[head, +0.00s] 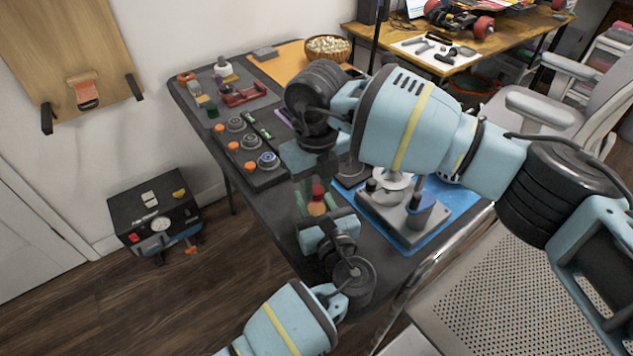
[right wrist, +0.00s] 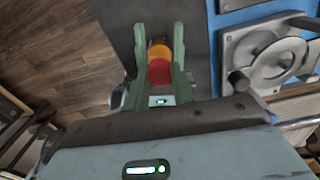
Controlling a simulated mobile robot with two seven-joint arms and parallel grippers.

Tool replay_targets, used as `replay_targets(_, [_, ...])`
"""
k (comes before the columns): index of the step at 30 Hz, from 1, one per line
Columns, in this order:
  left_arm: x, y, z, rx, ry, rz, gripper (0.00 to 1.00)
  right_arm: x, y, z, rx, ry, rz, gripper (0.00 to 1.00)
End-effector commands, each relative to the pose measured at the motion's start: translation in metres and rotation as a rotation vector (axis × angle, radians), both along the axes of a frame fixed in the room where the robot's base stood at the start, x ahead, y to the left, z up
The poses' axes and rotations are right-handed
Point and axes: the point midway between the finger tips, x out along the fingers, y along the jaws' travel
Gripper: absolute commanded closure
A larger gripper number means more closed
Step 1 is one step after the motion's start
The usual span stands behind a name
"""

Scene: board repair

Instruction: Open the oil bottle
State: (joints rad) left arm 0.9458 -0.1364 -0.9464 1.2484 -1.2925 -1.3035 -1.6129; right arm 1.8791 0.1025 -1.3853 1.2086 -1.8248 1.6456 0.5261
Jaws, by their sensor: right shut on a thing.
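The oil bottle (head: 317,208) has an orange-yellow body and a red cap (head: 318,191); it stands on the dark workbench near the left edge of the blue mat. The cap (right wrist: 159,72) shows nearer than the body (right wrist: 158,53) in the right wrist view. My right gripper (head: 314,187) comes down from above and is shut on the bottle's red cap, with green fingers on either side. My left gripper (head: 317,215) is low at the bottle's near side; its fingertips are partly hidden, so their grip is unclear.
A grey machine (head: 408,222) stands on the blue mat (head: 440,218) to the right. A dark tray of round parts (head: 262,172) lies to the left. A bowl (head: 328,48) stands at the back. The bench's left edge drops to the floor near a black toolbox (head: 156,213).

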Motion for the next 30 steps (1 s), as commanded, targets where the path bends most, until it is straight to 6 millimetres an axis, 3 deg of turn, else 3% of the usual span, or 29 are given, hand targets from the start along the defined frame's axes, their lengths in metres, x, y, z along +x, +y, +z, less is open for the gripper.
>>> replay_targets(30, [0.0,0.0001,-0.0004,0.001,0.001,0.0,1.0,-0.0001,-0.0001,0.0013,-0.001,0.0,1.691,1.0])
